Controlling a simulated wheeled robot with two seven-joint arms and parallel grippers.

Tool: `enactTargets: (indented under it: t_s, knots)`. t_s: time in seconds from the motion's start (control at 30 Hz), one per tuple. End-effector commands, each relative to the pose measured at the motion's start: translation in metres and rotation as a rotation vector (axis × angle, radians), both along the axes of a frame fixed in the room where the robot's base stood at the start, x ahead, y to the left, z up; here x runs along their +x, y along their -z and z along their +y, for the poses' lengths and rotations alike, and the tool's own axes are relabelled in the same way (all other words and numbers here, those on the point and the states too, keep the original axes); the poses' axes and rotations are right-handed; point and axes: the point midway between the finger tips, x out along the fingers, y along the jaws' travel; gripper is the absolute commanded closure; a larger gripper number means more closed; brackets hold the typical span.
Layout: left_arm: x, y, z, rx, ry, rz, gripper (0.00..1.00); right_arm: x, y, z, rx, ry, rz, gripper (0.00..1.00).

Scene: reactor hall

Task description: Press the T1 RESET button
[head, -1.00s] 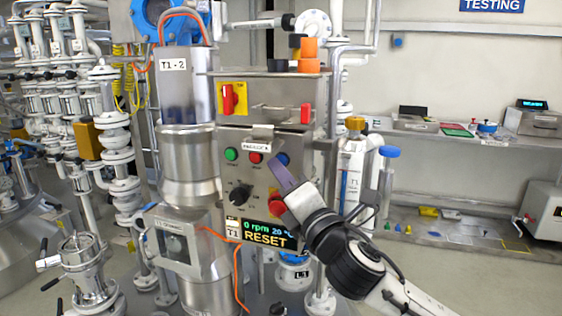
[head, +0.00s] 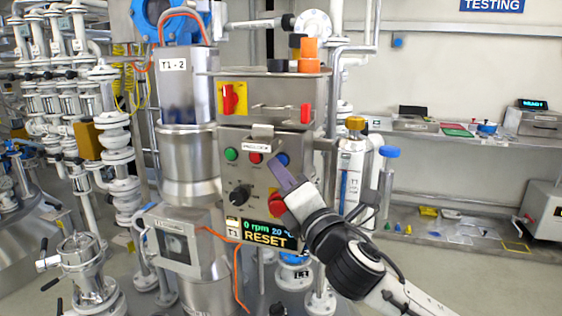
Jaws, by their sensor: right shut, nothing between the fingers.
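The steel control box (head: 266,115) stands in the middle of the head view. A green button (head: 231,154), a red button (head: 255,158) and a blue button (head: 283,159) sit in a row on its front. Their small labels are too blurred to read. A display (head: 268,233) below, marked T1, reads "0 rpm 20 °C" and "RESET". My right gripper (head: 275,168) is shut and empty, its tip just below and left of the blue button. I cannot tell whether it touches the panel or the button. My left gripper is not in view.
A black knob (head: 240,195) and a red mushroom button (head: 277,204), partly behind my right gripper, sit lower on the box. A yellow-backed red switch (head: 229,98) is above. A bottle with an orange cap (head: 354,124) stands to the right, before a shelf (head: 450,142).

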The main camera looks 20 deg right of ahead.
Motion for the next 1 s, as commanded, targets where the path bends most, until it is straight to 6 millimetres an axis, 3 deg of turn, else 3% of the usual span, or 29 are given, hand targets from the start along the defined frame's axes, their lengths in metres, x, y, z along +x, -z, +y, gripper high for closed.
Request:
enactTargets:
  t_s: [1.0]
  knots:
    - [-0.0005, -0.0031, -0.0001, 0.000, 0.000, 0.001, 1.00, 0.0073, 0.0000, -0.0051, 0.000, 0.000, 0.000, 1.00]
